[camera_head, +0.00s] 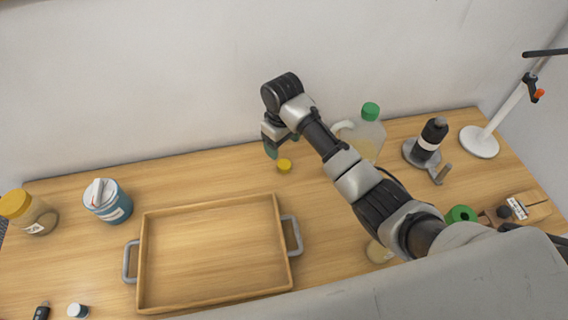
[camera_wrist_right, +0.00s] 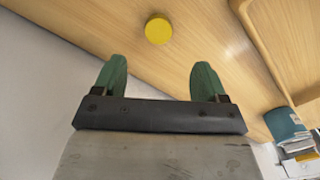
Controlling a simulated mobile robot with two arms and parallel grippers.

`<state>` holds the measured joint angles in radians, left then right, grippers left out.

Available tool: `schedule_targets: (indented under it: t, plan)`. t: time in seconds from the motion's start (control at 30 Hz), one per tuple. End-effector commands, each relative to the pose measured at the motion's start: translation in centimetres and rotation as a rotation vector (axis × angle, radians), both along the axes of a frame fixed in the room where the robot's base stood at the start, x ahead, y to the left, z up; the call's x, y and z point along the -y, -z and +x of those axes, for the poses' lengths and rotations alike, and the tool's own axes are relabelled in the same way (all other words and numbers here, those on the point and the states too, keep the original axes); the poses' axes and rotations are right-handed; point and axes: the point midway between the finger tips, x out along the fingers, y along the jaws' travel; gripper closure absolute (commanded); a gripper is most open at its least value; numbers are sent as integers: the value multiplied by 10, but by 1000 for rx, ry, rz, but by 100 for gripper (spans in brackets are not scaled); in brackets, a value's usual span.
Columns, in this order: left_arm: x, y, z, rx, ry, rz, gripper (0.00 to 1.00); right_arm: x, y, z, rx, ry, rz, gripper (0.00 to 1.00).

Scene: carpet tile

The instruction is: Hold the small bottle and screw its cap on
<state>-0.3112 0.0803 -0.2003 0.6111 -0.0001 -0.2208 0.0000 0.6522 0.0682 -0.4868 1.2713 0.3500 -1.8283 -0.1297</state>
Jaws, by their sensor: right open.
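A yellow cap (camera_head: 284,166) lies on the wooden table near the back, and it also shows in the wrist view (camera_wrist_right: 158,29). My right gripper (camera_head: 271,146) is open and empty, its green fingers just behind and left of the cap. In the wrist view its two fingertips (camera_wrist_right: 160,68) are wide apart, with the cap beyond them. A pale, beige object (camera_head: 378,252), perhaps the small bottle, stands partly hidden under my right arm; I cannot tell if it is capped. My left gripper is not in view.
A wooden tray (camera_head: 146,250) with grey handles lies front centre. A yellow-lidded jar (camera_head: 36,216) and blue tub (camera_head: 112,207) stand left. The table left of the cap is clear.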

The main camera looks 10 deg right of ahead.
Motion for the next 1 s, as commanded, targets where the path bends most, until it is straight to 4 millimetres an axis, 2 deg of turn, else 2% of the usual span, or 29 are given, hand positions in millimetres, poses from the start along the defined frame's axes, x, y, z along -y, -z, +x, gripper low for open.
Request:
schedule_targets:
  t: [0.1, 0.23, 0.67, 0.9, 1.0]
  plan:
    - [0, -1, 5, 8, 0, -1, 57, 0, 21, -1, -4, 0, -1, 28]
    - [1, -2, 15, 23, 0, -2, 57, 0, 34, -1, -2, 0, 0, 28]
    - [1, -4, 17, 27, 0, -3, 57, 1, 42, -1, -2, 1, 0, 28]
    - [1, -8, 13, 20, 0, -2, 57, 3, 78, -1, -3, 0, 1, 28]
    - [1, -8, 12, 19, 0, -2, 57, 3, 87, -1, -1, 0, 0, 28]
